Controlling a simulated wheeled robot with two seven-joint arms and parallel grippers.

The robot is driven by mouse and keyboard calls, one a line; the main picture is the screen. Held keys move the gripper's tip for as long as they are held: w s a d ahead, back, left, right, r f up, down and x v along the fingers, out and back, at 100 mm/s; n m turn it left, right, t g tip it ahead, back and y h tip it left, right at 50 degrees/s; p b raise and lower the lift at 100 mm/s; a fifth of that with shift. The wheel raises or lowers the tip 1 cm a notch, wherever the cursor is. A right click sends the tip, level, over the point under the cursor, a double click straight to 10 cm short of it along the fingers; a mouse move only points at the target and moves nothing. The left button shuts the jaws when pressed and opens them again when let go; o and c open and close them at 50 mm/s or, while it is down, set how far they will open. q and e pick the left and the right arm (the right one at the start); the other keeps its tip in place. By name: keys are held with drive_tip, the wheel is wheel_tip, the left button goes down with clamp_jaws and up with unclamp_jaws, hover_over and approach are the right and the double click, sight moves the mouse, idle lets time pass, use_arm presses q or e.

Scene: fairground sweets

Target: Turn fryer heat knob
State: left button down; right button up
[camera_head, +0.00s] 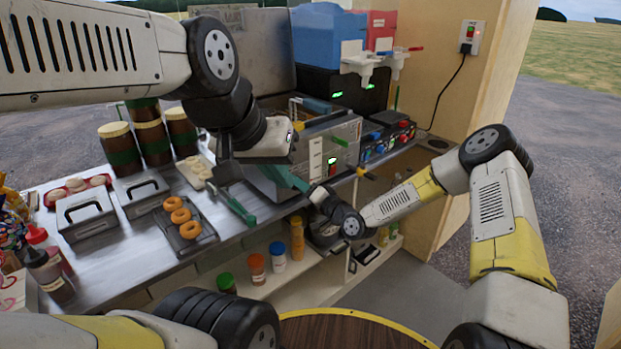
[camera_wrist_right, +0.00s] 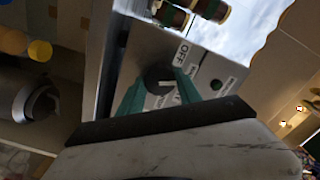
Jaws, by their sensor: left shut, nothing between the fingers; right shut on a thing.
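The fryer (camera_head: 318,143) is a metal box on the counter with a control panel on its front. Its dark heat knob (camera_wrist_right: 156,75) with a pale pointer mark shows in the right wrist view, beside an "OFF" label (camera_wrist_right: 183,53). My right gripper (camera_wrist_right: 158,88) is shut on the knob, one teal finger on each side. In the head view the right gripper (camera_head: 290,179) reaches the front of the fryer from the right, and the knob is hidden there. My left gripper (camera_head: 240,210) is shut and empty above the counter, left of the fryer.
A doughnut tray (camera_head: 203,241) lies left of my left gripper, with several dark jars (camera_head: 152,138) behind. A burner unit (camera_head: 385,142) with coloured knobs stands right of the fryer. Bottles (camera_head: 277,257) stand on the shelf below. A wooden wall (camera_head: 465,90) closes the right side.

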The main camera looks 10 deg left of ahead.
drive_tip(key=o, duration=1.4)
drive_tip(key=shift+c, duration=0.2)
drive_tip(key=v, duration=0.8)
